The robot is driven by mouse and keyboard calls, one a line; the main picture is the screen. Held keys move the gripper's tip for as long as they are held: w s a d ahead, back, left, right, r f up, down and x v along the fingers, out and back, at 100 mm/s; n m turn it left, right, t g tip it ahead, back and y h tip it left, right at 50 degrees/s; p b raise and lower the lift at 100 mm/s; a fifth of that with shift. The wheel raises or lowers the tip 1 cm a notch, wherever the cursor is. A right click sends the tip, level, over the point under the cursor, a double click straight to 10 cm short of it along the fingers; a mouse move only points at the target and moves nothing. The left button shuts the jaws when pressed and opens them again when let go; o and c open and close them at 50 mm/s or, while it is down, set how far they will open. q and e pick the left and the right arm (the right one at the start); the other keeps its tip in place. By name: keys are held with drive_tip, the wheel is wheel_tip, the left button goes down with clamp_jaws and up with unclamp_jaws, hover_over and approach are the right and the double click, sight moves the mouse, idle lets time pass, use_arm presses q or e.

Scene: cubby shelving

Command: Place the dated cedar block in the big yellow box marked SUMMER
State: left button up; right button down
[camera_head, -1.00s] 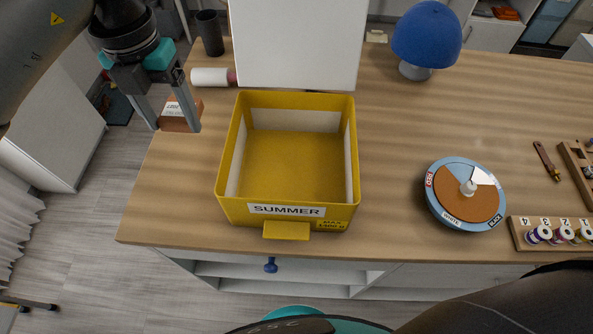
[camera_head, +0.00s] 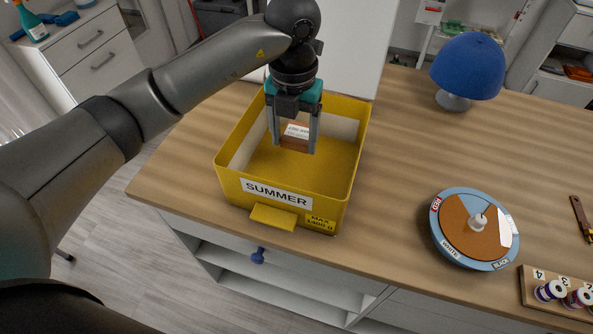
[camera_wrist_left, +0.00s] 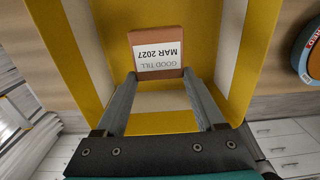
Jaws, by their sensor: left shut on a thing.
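The big yellow box (camera_head: 232,192) marked SUMMER stands open on the table, its white lid raised at the back. My left gripper (camera_head: 295,145) is shut on the reddish-brown cedar block (camera_head: 296,144) and holds it over the inside of the box, within the rim's outline. Whether the block touches the floor of the box I cannot tell. In the left wrist view the block (camera_wrist_left: 155,74) sits between the fingertips, and its white label reads GOOD TILL MAR 2027. The yellow box's wall (camera_wrist_left: 63,50) surrounds it there. My right gripper is not in view.
A round blue turntable (camera_head: 474,230) with labelled sections stands right of the box. A blue domed lamp (camera_head: 468,68) is behind it. A wooden rack with thread spools (camera_head: 552,290) lies at the right front. The table between box and turntable is clear.

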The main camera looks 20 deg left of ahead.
use_arm(q)
hover_over(295, 181)
wheel_tip(295, 181, down, 5)
drive_tip(key=shift+f, duration=0.5)
drive_tip(key=shift+f+b, duration=0.45)
drive_tip(key=shift+f, duration=1.45)
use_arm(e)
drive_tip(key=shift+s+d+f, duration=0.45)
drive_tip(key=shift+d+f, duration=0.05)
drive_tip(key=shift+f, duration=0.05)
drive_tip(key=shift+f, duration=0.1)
use_arm(q)
drive_tip(key=shift+f, duration=0.2)
drive_tip(key=o, duration=1.3)
drive_tip(key=shift+r, duration=0.1)
